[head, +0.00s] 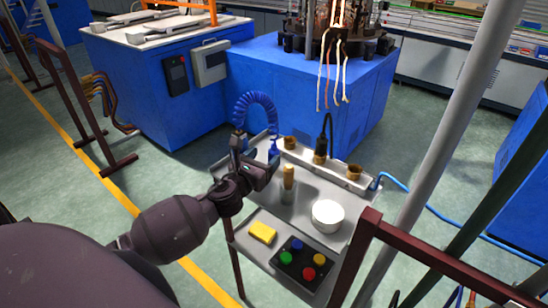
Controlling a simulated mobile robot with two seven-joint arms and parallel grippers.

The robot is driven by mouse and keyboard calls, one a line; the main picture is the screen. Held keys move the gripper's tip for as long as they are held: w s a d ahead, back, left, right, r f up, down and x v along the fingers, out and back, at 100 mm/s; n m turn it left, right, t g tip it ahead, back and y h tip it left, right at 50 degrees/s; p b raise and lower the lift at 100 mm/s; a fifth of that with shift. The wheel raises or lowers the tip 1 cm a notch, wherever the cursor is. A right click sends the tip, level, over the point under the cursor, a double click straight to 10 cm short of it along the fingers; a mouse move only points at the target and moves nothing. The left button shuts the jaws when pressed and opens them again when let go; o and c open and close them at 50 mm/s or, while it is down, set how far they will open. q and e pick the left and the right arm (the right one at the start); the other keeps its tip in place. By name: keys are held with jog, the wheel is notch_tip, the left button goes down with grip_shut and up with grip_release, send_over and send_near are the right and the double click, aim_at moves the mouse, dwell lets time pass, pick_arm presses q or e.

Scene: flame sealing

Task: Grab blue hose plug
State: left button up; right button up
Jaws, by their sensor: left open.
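A coiled blue hose (257,97) arches over the back left of the metal cart. Its right end comes down to a small blue plug (274,149) at the left end of the raised rail. My left gripper (271,165) reaches in from the left and is open just below and in front of the plug in the picture. The view is too small to tell whether the fingers touch or surround the plug. My right gripper is out of view.
The rail (330,168) also holds brown sockets and a black cable plug (320,154). A brass-topped cylinder (288,180) and a white bowl (327,214) stand on the cart. A yellow sponge (262,232) and button box (303,265) sit lower. A red-brown frame and grey pole stand right.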

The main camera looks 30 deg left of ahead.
aim_at(272, 149)
pick_arm(q)
jog(key=shift+w+a+f, duration=0.1)
jog(key=shift+w+a, duration=0.05)
jog(key=shift+w, duration=1.4)
jog(key=shift+w+a, duration=0.1)
jog(key=shift+w, duration=1.4)
jog(key=shift+c, duration=0.4)
jog(key=c, duration=1)
